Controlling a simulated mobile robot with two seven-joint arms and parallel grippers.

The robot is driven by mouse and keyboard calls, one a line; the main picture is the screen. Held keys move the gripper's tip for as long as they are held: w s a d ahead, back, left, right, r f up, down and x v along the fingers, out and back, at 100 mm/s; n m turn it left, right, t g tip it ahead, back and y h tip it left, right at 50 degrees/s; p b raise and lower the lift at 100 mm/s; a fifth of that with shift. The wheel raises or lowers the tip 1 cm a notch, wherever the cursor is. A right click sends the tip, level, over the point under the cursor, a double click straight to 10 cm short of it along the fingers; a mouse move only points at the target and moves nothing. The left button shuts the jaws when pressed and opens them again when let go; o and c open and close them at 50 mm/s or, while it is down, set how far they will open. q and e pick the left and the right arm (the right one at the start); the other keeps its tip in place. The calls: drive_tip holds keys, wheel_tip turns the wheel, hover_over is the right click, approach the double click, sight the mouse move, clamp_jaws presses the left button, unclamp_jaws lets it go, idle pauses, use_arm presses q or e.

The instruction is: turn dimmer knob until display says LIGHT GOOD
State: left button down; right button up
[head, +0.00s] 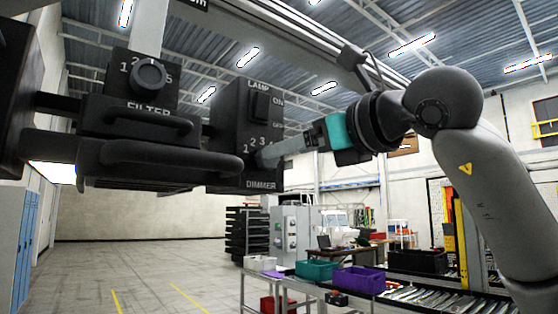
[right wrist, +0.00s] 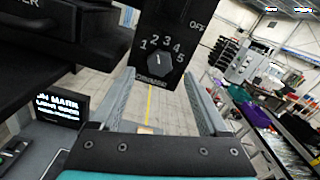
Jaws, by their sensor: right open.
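The dimmer knob (right wrist: 158,64) is dark, with a short pale pointer mark aimed roughly up towards the 2 and 3 of its 1 to 5 scale. It sits on the black lamp box (head: 232,128), below the ON/OFF switch. The display (right wrist: 62,108) shows "ON MARK" above a line starting "LIGHT"; the rest is blurred. My left gripper is not in view.
A FILTER knob (head: 148,74) sits on a black box left of the lamp box, with a dark bar handle (head: 140,123) below. Tables with a purple bin (head: 359,280) and a green bin (head: 316,270) stand beyond. Open floor lies at lower left.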

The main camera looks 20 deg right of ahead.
drive_tip(key=b+v, duration=0.2)
drive_tip(key=v, duration=0.8)
drive_tip(key=shift+s, duration=0.2)
drive_tip(key=shift+d, duration=0.1)
